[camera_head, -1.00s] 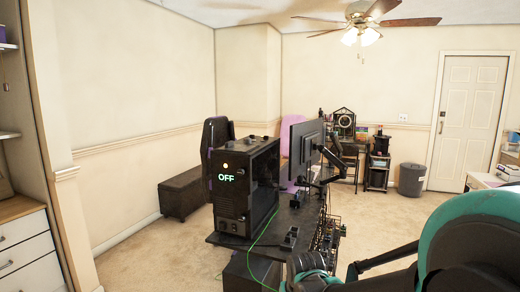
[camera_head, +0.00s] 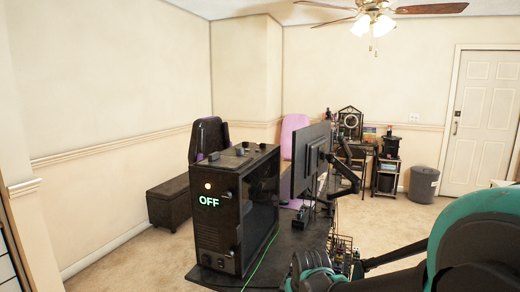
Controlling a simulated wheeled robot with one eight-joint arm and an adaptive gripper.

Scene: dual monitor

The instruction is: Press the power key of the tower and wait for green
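The black computer tower (camera_head: 224,235) stands upright on the left end of the dark desk (camera_head: 290,245), its near face towards me. My arm, black and teal, enters at the lower right. Its far end is at the bottom middle, to the right of the tower and apart from it. The gripper's fingers cannot be made out there.
Black monitors (camera_head: 311,160) on a jointed arm stand right of the tower. A green cable (camera_head: 262,262) runs over the desk beside the tower. A dark bench (camera_head: 169,203) and chair are behind on the left. A grey bin (camera_head: 423,184) stands near the white door (camera_head: 481,125). Carpet left of the tower is clear.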

